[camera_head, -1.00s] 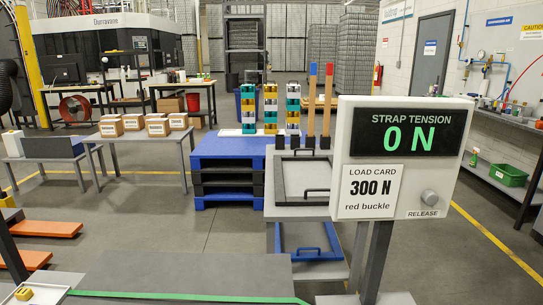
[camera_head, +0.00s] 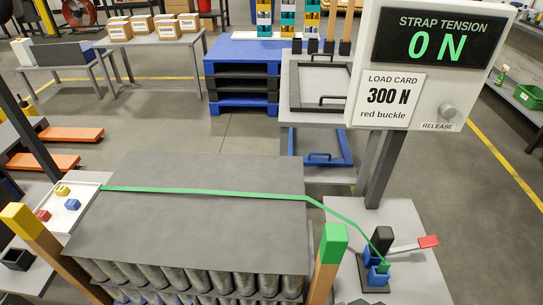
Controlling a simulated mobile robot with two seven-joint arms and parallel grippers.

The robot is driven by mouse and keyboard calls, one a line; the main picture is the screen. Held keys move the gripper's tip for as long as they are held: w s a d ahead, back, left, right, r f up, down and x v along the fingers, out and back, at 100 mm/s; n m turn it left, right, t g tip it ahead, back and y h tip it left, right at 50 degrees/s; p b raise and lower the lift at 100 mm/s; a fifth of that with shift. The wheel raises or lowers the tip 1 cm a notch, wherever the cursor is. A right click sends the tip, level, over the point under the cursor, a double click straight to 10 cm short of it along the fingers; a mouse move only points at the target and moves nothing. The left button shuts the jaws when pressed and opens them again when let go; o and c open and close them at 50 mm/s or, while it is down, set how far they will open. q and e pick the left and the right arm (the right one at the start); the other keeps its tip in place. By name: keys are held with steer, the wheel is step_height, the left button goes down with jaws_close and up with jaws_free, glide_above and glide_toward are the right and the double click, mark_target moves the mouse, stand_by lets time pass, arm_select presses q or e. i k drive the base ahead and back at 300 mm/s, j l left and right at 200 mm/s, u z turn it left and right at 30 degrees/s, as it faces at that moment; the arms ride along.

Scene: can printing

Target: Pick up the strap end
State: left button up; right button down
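A green strap (camera_head: 210,190) lies across the top of a dark grey sheet (camera_head: 180,222) that covers several stacked cans. Its left end reaches a white tray (camera_head: 92,184). On the right it leaves the sheet's edge and slopes down to a blue and black tensioner (camera_head: 377,268) with a red-tipped lever (camera_head: 428,241). A small green piece at the tensioner looks like the strap's end (camera_head: 384,266). Neither of my grippers is in view.
A display post (camera_head: 425,65) reads strap tension 0 N, with a load card for 300 N, red buckle. The tray holds a yellow buckle (camera_head: 62,190), a red buckle (camera_head: 43,215) and a blue buckle (camera_head: 72,204). A yellow-topped post (camera_head: 18,217) and a green-topped post (camera_head: 333,240) stand at the front.

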mark_target(382, 269)
steer(key=k+j+z, duration=0.2)
steer(key=z, duration=0.35)
steer(key=i+z, duration=0.1)
steer(key=z, duration=0.25)
steer(key=i+l+z, duration=0.1)
steer(key=z, duration=0.25)
steer(key=k, duration=0.4)
steer(key=k+j+z, duration=0.1)
steer(key=z, duration=0.85)
steer(key=k+j, duration=0.05)
